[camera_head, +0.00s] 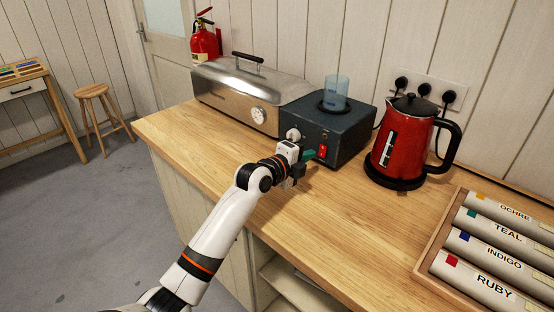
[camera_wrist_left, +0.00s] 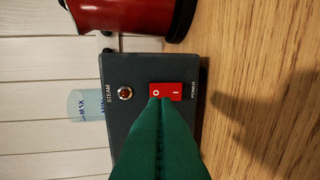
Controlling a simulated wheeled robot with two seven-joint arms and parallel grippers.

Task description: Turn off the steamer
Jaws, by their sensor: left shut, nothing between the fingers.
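The steamer is a dark grey box (camera_head: 350,125) on the wooden counter, with a clear blue cup (camera_head: 336,92) on top. Its front has a red rocker switch (camera_head: 322,151), marked O and I in the left wrist view (camera_wrist_left: 172,91), and a small round red lamp (camera_wrist_left: 125,92) by the word STEAM. I cannot tell whether the lamp is lit. My left gripper (camera_head: 308,156) is shut and empty in front of the switch. In the left wrist view, its green fingertips (camera_wrist_left: 160,102) overlap the O end of the switch; I cannot tell whether they touch. My right gripper is not in view.
A red kettle (camera_head: 398,140) stands right of the steamer, and a steel roaster (camera_head: 240,95) stands close on its left. A tray of labelled rolls (camera_head: 490,250) lies at the right. Wall sockets with plugs (camera_head: 425,90) are behind. The counter (camera_head: 330,230) in front is clear.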

